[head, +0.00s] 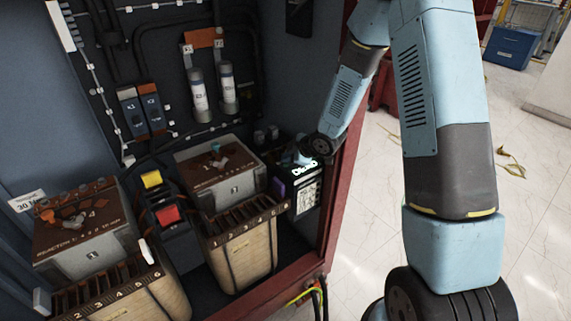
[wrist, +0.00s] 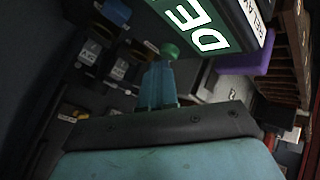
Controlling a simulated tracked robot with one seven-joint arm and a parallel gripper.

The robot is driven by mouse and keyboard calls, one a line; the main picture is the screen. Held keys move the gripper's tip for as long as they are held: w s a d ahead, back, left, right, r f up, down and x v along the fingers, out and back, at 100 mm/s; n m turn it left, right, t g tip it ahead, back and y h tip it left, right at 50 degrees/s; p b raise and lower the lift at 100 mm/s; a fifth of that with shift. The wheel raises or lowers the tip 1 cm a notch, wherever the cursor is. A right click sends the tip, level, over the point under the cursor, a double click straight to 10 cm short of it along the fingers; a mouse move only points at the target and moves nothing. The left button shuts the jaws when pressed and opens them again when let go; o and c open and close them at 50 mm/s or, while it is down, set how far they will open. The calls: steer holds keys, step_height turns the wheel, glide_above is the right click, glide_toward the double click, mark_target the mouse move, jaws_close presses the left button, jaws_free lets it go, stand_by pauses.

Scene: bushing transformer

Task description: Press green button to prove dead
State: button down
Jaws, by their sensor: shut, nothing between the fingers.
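A dark box with a lit green panel (wrist: 200,25) and white letters beginning "DE" fills the top of the wrist view. In the head view this box (head: 307,192) stands at the right side of the cabinet, with a glowing label on top. A round green button (wrist: 168,50) sits beside the panel in the wrist view. My gripper (wrist: 162,72) is shut and empty, its blue fingertips right at the green button. I cannot tell whether they touch or press it. In the head view my gripper (head: 300,157) is at the top of the box, and the button is hidden.
The red cabinet frame (head: 345,180) is close to my arm on the right.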

mark_target(288, 166)
steer(key=shift+r, duration=0.7)
steer(key=shift+r, duration=0.1)
steer(key=shift+r, duration=2.4)
